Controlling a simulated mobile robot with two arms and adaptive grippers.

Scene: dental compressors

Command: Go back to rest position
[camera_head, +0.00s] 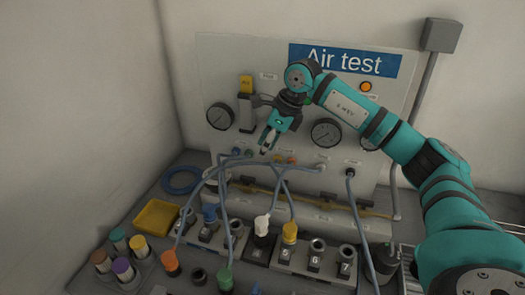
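My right arm, teal and black, comes in from the right and reaches across the front of the grey "Air test" panel (235,75). My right gripper (266,146) points down in front of the panel, left of a round gauge (326,132) and just above the row of hose ports. Its fingertips are small here, and I cannot tell whether they are apart or closed. I see nothing clearly held in it. My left gripper and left arm are not in view.
Grey-blue hoses run from the panel to the numbered sockets, with orange (171,262), green (225,279), white (262,225) and yellow (289,232) connectors. A yellow tray (156,217), a blue coil (181,180) and several coloured caps (122,269) are at left. A conduit (424,85) runs at right.

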